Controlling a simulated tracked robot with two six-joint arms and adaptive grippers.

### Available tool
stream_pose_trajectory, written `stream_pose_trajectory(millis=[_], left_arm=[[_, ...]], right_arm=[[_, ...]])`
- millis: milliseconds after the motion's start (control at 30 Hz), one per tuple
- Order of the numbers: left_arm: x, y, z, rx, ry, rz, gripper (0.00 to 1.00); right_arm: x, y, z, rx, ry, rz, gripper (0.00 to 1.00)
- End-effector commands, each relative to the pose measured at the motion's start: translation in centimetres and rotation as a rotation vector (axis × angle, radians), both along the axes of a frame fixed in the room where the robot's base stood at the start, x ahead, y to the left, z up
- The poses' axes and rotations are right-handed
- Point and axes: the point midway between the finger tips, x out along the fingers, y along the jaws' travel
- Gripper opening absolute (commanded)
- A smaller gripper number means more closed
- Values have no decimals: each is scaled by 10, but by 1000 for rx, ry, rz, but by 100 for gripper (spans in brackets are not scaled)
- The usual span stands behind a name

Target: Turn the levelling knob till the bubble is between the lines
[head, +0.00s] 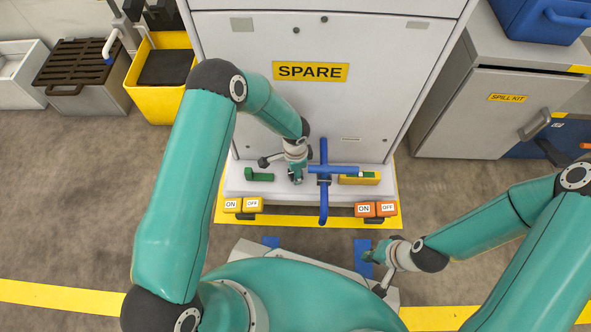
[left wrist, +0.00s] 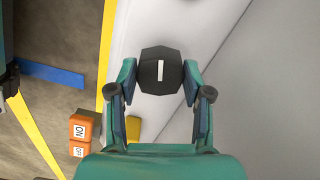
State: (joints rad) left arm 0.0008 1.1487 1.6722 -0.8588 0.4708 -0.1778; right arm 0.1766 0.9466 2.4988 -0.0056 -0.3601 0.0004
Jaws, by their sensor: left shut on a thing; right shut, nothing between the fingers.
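The levelling knob (left wrist: 162,72) is black with a white mark, and in the left wrist view it sits between the fingertips of my left gripper. My left gripper (head: 297,175) is shut on it at the foot of the SPARE cabinet; in the head view the gripper hides the knob. The bubble and lines are too small to make out. My right gripper (head: 372,256) is shut and empty, low and right, away from the cabinet.
A green piece (head: 260,175) stands left of my left gripper. Yellow ON/OFF buttons (head: 242,205) and orange ones (head: 376,209) line the plinth's front edge. The blue handle stands close right of my left gripper. Grey floor (head: 70,190) is open at left.

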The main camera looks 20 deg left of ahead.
Motion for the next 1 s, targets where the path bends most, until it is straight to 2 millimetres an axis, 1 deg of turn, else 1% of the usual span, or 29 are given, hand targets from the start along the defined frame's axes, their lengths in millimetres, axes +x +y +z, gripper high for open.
stream_pose_trajectory(millis=[100, 300, 800, 833, 933, 967, 1000], left_arm=[[0, -2, 0, -3, -2, -61, 15], [0, -2, 0, -4, -2, -122, 15], [0, -2, 0, -4, -2, -140, 15], [0, -2, 0, -4, -2, -139, 54], [0, -2, 0, -3, -2, -139, 71], [0, -2, 0, -3, -2, -139, 75], [0, -1, 0, -3, -2, -139, 75]], right_arm=[[0, 0, 2, 0, 0, 0, 0], [0, 0, 3, 0, 0, 0, 0], [0, 0, 3, 0, 0, 0, 0], [0, 0, 3, 0, 0, 0, 0], [0, 0, 3, 0, 0, 0, 0], [0, 0, 3, 0, 0, 0, 0], [0, 0, 3, 0, 0, 0, 0]])
